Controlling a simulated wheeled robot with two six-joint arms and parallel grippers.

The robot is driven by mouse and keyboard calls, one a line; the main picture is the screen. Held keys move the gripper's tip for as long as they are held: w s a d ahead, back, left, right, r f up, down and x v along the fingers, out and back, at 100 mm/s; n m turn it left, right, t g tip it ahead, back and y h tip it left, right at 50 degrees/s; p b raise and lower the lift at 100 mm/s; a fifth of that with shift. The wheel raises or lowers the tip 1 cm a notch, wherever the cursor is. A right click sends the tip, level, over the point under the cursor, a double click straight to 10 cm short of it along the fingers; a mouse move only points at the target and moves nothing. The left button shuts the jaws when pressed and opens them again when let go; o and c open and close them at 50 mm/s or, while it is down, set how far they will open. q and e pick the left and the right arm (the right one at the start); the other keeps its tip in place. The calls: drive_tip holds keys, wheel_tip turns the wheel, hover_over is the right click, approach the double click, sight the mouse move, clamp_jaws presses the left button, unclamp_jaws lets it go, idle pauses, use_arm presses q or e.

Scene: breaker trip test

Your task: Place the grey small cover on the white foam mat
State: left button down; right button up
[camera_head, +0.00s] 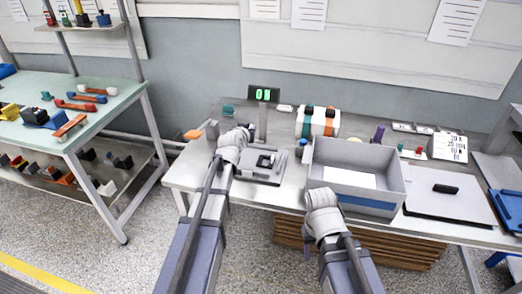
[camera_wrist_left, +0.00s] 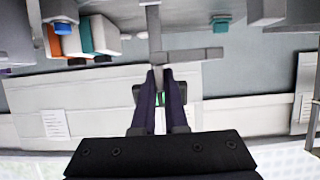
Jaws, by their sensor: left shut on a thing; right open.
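The white foam mat (camera_head: 348,177) appears as a white rectangle on the floor of the open grey bin (camera_head: 385,200). My left gripper (camera_head: 243,132) is over the left part of the bench, left of the bin. In the left wrist view, my left gripper (camera_wrist_left: 163,76) is shut on a flat grey piece seen edge-on, which looks like the grey small cover (camera_wrist_left: 198,54). In the head view I cannot make out the cover; my wrist likely hides it. My right gripper (camera_head: 318,195) is at the bin's front left; its fingers are hard to make out.
A display with green digits (camera_head: 264,94) stands behind my left gripper. A grey fixture (camera_head: 265,165) sits to the gripper's right. A striped block (camera_head: 318,122) stands behind the bin. A pale board (camera_head: 455,208) with a black piece lies right of the bin.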

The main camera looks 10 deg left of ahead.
sight(253, 161)
use_arm(q)
drive_tip(key=f, duration=0.1)
drive_tip(key=f+b, duration=0.1)
drive_tip(key=f, duration=0.1)
drive_tip(key=shift+w+d+b, duration=0.1)
drive_tip(key=shift+d+b, duration=0.15)
drive_tip(key=shift+b, duration=0.1)
wheel_tip(253, 161, down, 10)
drive_tip(key=b, duration=0.9)
drive_tip(key=shift+r+b, duration=0.1)
drive_tip(key=shift+b, duration=0.3)
use_arm(e)
wheel_tip(253, 161, down, 13)
drive_tip(key=shift+r, duration=0.15)
drive_tip(key=shift+w, duration=0.1)
use_arm(q)
drive_tip(key=c, duration=1)
unclamp_jaws()
drive_tip(key=shift+o, duration=0.2)
